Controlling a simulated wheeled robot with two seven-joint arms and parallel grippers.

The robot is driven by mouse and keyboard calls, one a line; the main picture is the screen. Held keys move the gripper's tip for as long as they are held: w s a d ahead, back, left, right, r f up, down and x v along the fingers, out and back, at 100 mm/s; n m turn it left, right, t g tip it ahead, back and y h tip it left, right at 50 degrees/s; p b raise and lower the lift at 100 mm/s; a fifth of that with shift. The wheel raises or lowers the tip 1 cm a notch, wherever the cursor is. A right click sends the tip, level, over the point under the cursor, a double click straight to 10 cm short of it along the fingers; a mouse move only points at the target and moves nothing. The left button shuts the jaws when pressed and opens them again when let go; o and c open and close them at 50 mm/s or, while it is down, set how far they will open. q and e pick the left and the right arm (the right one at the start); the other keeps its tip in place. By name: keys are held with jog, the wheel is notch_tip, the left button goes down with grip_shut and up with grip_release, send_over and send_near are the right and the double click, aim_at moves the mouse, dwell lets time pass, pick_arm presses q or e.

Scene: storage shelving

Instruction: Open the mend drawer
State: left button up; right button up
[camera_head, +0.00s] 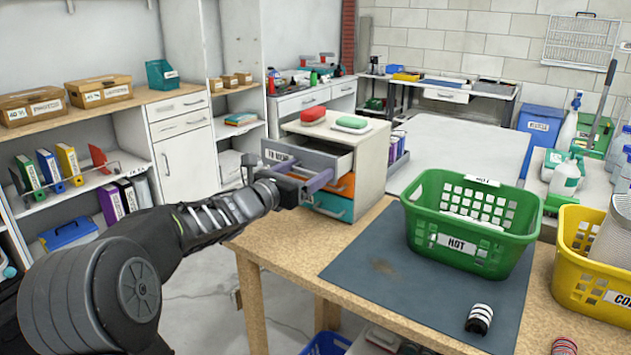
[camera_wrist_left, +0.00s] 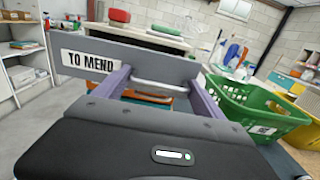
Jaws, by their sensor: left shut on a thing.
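The mend drawer (camera_head: 305,157) is the grey top drawer of a small cabinet (camera_head: 369,167) on the wooden table. It stands pulled out, with its inside partly showing. Its front panel, labelled "TO MEND" (camera_wrist_left: 136,58), spans the upper part of the left wrist view. My left gripper (camera_head: 318,181) is at the drawer's front, its purple fingers shut on the drawer handle (camera_wrist_left: 165,86). The fingers also show on both sides of the handle in the left wrist view. The exact finger contact is partly hidden. My right gripper is not in view.
Orange (camera_head: 340,185) and teal (camera_head: 331,205) drawers below are shut. Red (camera_head: 313,114) and green (camera_head: 351,122) items lie on the cabinet top. A green "HOT" basket (camera_head: 463,242) and a yellow basket (camera_head: 590,285) stand to the right.

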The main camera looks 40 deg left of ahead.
pick_arm(q)
jog(key=shift+s+a+r, duration=0.1)
jog(key=shift+s+a, duration=0.05)
jog(key=shift+s, duration=0.45)
jog(key=shift+s+a, duration=0.1)
jog(key=shift+s, duration=0.7)
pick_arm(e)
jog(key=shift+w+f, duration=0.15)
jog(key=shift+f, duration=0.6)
pick_arm(q)
jog(key=o, duration=1.8)
jog(key=shift+d, duration=0.1)
